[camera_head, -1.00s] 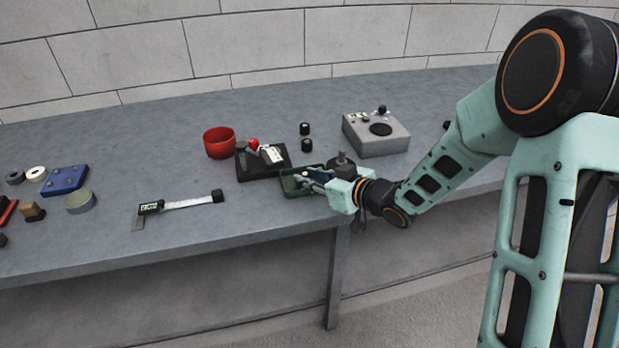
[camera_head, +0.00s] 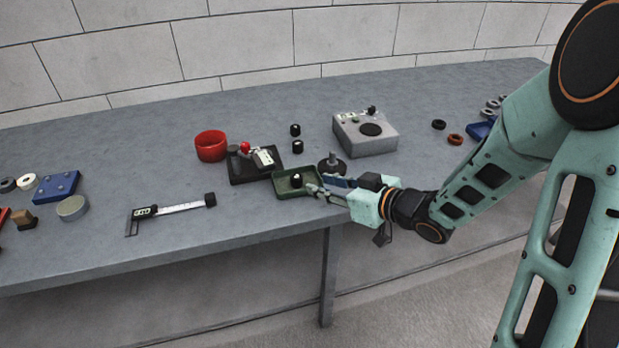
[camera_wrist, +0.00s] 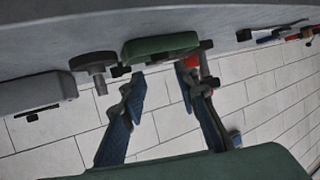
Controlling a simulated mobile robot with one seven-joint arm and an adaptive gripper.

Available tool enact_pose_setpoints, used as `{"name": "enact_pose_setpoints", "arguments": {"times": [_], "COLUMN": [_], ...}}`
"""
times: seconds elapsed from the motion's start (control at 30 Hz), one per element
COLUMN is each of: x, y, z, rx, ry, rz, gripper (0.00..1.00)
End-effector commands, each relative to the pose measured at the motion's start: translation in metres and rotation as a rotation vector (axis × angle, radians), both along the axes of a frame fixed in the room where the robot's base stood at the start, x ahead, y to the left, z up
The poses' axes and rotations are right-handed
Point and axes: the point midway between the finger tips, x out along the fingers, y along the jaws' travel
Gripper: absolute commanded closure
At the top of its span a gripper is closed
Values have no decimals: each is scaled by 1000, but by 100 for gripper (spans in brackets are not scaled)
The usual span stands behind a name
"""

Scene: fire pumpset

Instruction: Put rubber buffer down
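A small black rubber buffer (camera_head: 297,180) with a pale top is in the green tray (camera_head: 284,193) near the table's front edge. Two similar black buffers (camera_head: 296,130) stand apart behind the tray. My gripper (camera_head: 318,188) is at the tray's right side, close to the buffer. In the wrist view my gripper's (camera_wrist: 163,82) two blue-padded fingers are spread apart with nothing held between them. The green tray (camera_wrist: 160,46) is ahead of the fingertips there; the buffer inside it cannot be made out in that view.
A dark stand with a round base (camera_head: 331,165) is just behind my gripper. A grey box with a dial (camera_head: 365,133) stands behind it. A black plate device (camera_head: 254,165) and a red bowl (camera_head: 211,146) are left of the tray. A caliper (camera_head: 172,209) lies farther left.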

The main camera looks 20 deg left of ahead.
Motion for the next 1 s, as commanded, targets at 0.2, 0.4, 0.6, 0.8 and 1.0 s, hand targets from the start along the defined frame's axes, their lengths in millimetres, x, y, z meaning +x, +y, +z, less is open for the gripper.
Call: {"name": "enact_pose_setpoints", "arguments": {"times": [0.2,0.4,0.6,0.8,1.0], "x": [-13,-16,-16,-14,44], "y": [-22,-26,-26,-27,-66], "z": [11,12,12,13,26], "rx": [0,0,0,-2,-64], "ry": [0,1,1,-1,-36], "rz": [-1,0,0,-6,-191], "gripper": [72,72,72,72,72]}}
